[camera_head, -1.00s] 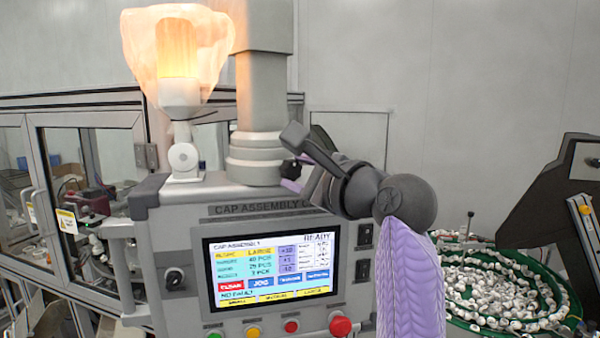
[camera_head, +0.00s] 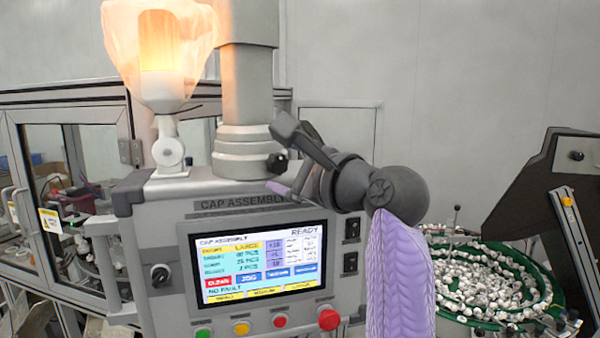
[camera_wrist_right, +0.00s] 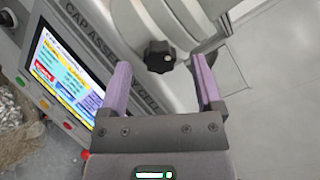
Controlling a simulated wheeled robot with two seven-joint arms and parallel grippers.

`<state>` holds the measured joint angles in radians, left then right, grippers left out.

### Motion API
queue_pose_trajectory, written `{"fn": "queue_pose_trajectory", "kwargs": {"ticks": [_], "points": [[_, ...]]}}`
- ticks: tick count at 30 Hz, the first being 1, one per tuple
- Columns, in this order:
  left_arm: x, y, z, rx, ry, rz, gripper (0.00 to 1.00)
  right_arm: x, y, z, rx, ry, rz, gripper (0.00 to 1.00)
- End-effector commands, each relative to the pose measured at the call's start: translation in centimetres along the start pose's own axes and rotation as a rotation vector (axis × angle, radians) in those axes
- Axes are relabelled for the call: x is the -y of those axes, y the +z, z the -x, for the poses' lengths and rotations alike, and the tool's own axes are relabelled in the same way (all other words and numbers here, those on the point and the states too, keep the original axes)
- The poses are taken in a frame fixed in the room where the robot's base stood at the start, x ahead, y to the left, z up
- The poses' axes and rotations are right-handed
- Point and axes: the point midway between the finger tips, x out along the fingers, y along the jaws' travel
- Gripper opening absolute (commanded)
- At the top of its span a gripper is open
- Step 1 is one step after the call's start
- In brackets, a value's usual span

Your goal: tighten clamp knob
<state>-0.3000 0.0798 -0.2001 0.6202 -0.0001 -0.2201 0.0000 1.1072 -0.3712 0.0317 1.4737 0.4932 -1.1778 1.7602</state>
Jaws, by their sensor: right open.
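The clamp knob (camera_head: 277,163) is small, black and lobed. It sits at the collar of the thick grey column, just above the top of the control cabinet. In the right wrist view the knob (camera_wrist_right: 159,57) lies between the two purple fingers, with a gap on each side. My right gripper (camera_wrist_right: 161,72) is open and empty, facing the knob. In the head view my right gripper (camera_head: 290,178) is just right of the knob, with one purple finger showing below it; the other finger is not clear there. My left gripper is not in view.
The cabinet carries a lit touch screen (camera_head: 264,266) and a row of buttons, including a large red one (camera_head: 328,319). A glowing lamp (camera_head: 165,55) stands left of the column (camera_head: 247,85). A green-rimmed bowl of caps (camera_head: 490,290) is at right.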

Motion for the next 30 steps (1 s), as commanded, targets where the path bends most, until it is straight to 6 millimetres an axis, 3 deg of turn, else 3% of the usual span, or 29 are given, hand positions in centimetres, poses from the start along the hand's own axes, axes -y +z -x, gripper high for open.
{"fn": "queue_pose_trajectory", "kwargs": {"ticks": [6,12,24,26,29,30], "points": [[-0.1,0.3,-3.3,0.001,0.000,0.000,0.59,-0.5,-0.5,4.8,-0.002,-0.006,0.003,0.84],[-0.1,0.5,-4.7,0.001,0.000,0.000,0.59,-0.3,-0.3,8.3,-0.001,-0.003,0.001,0.84],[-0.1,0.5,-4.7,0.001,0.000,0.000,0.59,-0.2,-0.3,9.2,-0.006,0.001,0.003,0.84],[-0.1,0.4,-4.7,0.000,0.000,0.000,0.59,-1.0,-1.6,9.1,-0.035,0.010,0.025,0.84],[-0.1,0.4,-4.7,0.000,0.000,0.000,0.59,-4.6,-6.5,9.3,-0.150,0.063,0.136,0.84],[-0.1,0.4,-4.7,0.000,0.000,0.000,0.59,-6.9,-9.2,9.7,-0.212,0.106,0.206,0.84]]}}
